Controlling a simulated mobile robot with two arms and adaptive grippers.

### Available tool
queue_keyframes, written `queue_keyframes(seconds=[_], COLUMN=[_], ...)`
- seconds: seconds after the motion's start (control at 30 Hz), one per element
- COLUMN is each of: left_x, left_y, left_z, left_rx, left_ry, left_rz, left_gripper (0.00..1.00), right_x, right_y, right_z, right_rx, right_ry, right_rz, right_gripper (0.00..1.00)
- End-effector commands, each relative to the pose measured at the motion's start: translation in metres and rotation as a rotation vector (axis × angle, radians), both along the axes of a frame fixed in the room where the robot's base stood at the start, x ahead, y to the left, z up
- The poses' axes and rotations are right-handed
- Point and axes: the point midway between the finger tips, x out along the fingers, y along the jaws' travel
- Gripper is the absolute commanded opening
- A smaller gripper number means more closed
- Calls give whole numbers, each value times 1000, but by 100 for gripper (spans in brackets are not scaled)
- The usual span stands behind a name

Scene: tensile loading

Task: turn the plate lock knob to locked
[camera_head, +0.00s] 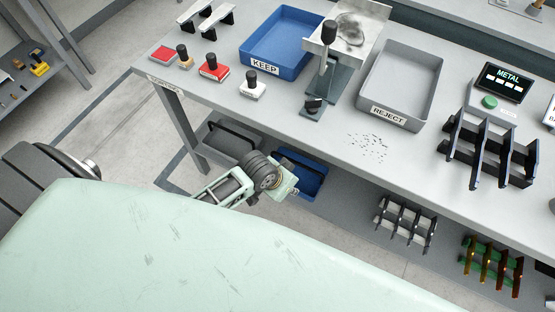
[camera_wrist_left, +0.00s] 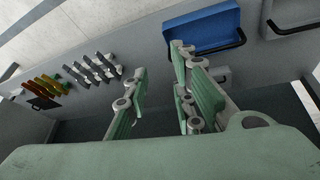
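A metal stand (camera_head: 318,88) with a bright plate on top stands on the bench between the two trays. It carries a black upright knob (camera_head: 329,33) at its top and a small black knob (camera_head: 313,104) low on its base. I cannot tell which is the plate lock knob, nor its lock state. My left gripper (camera_wrist_left: 160,82) is open and empty in the left wrist view, its green fingers apart. In the head view my left arm is below the bench's front edge, away from the stand. My right gripper is in neither view.
A blue KEEP tray (camera_head: 283,36) and a grey REJECT tray (camera_head: 398,85) flank the stand. Stamps (camera_head: 213,66) stand left; a black rack (camera_head: 490,150) and METAL display (camera_head: 503,80) stand right. The bench edge and a lower shelf with a blue bin (camera_head: 309,181) are near my left arm.

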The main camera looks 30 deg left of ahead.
Motion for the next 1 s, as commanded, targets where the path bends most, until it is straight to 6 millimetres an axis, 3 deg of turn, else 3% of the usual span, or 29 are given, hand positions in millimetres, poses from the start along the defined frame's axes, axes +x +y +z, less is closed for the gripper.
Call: queue_keyframes(seconds=[0.2, 0.43, 0.63, 1.0], left_x=[-9, -19, -23, -25], left_y=[12, 21, 25, 26], left_z=[-45, -78, -90, -92], left_rx=[16, 30, 35, 37], left_ry=[20, 34, 40, 41], left_rz=[30, 49, 57, 57], left_gripper=[23, 23, 23, 23], right_x=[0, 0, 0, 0], right_y=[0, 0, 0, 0], right_z=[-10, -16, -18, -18], right_rx=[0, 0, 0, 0], right_ry=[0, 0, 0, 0], right_rz=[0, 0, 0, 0], right_gripper=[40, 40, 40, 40])
